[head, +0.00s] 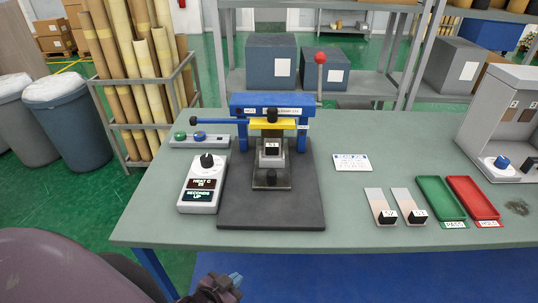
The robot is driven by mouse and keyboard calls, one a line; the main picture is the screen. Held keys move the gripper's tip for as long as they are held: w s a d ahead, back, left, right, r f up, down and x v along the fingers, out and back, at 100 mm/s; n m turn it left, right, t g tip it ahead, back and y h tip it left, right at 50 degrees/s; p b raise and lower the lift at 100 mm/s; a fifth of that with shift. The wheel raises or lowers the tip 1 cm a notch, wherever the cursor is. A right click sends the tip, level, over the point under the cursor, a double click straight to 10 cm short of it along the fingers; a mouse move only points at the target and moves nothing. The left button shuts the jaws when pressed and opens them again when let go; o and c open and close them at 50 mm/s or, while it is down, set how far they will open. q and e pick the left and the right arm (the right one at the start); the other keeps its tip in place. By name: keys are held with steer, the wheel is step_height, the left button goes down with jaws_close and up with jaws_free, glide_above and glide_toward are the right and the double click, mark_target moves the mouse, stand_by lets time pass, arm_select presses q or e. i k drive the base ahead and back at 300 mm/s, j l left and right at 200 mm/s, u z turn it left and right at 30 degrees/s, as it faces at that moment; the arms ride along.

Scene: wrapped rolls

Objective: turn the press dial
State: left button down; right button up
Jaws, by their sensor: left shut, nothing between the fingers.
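The press (271,130), with a blue frame, yellow plate and dark base, stands on the green-grey table (330,130). A white control box (198,208) sits to the left of the press base, with a black dial (207,161) on top and two small displays below it. One display reads "HEAT C", the other "SECONDS UP"; the finer digits are too small to read. My left gripper (236,278) is at the bottom of the head view, low in front of the table's near edge, shut and empty, well apart from the dial. My right gripper does not show.
A button strip (199,141) lies behind the control box. A red-knobbed lever (320,58) rises at the press's right. Green (441,197) and red (471,188) trays, two sample strips and a grey booth (504,125) stand at right. The table's front left corner is clear.

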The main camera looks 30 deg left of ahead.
mark_target(206, 160)
steer(key=u, duration=1.5)
